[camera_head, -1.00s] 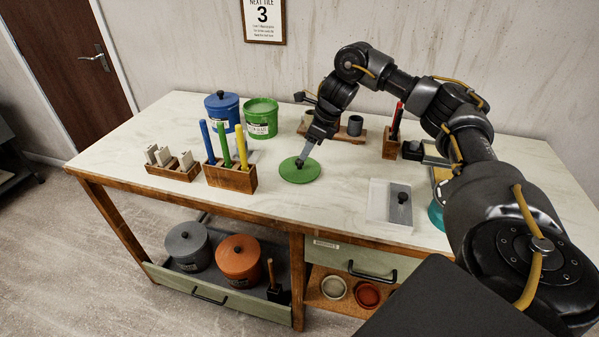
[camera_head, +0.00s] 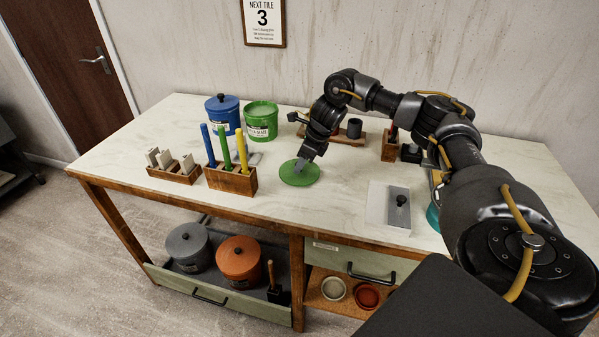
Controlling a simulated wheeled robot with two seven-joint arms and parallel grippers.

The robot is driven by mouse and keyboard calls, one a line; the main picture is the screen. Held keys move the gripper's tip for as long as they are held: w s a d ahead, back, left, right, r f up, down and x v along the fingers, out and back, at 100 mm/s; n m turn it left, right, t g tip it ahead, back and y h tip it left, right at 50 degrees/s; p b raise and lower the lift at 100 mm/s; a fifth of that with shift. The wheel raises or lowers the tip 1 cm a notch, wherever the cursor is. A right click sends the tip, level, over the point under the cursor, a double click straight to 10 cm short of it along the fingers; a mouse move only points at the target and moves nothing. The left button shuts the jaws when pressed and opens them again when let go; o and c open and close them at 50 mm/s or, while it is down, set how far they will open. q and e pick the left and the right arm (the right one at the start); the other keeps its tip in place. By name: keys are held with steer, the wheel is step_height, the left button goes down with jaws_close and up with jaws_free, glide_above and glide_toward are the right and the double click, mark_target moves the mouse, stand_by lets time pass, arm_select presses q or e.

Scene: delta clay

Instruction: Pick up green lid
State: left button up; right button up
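The green lid (camera_head: 312,175) is a flat round disc lying on the pale worktop, a little right of the wooden block with coloured handles. My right gripper (camera_head: 300,166) reaches down over the lid's middle, its fingers at the place of the lid's knob. The fingers cover the knob, so I cannot tell whether they are closed on it. The open green tub (camera_head: 262,121) stands behind the lid, to its left. My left gripper is not in view.
A blue lidded tub (camera_head: 222,113) stands beside the green tub. The wooden block (camera_head: 232,181) holds blue, green and yellow handles. A pale tray (camera_head: 377,204) lies right of the lid.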

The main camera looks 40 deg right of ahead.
steer(key=c, duration=0.7)
